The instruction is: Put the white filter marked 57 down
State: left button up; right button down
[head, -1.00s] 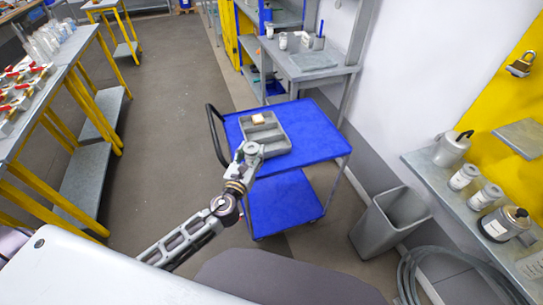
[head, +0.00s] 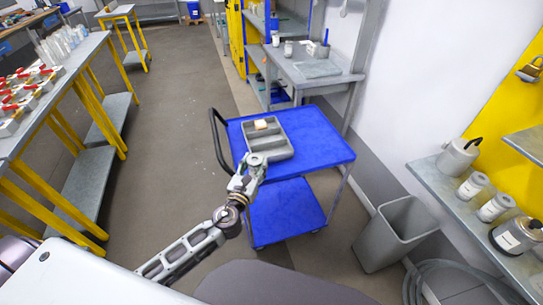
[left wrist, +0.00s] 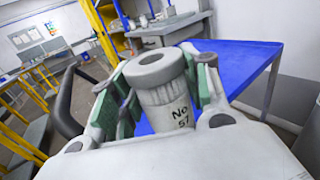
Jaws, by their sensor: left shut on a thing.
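The white filter marked "No 57" (left wrist: 165,95) is a short cylinder with a wider cap. It stands between the green-padded fingers of my left gripper (left wrist: 155,95) in the left wrist view, and the gripper is shut on it. In the head view my left gripper (head: 250,172) is at the near left edge of the blue cart (head: 320,145), by the grey tray. The filter's top shows there as a small grey disc (head: 256,159). I cannot tell whether the filter touches the tray or cart. My right gripper is not in view.
A grey divided tray (head: 284,153) on the cart holds a small orange-and-white item (head: 262,124). The cart top right of the tray is clear. A yellow-legged table (head: 75,65) stands at left.

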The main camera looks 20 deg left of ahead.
pick_arm(q)
jog(key=shift+w, duration=0.1)
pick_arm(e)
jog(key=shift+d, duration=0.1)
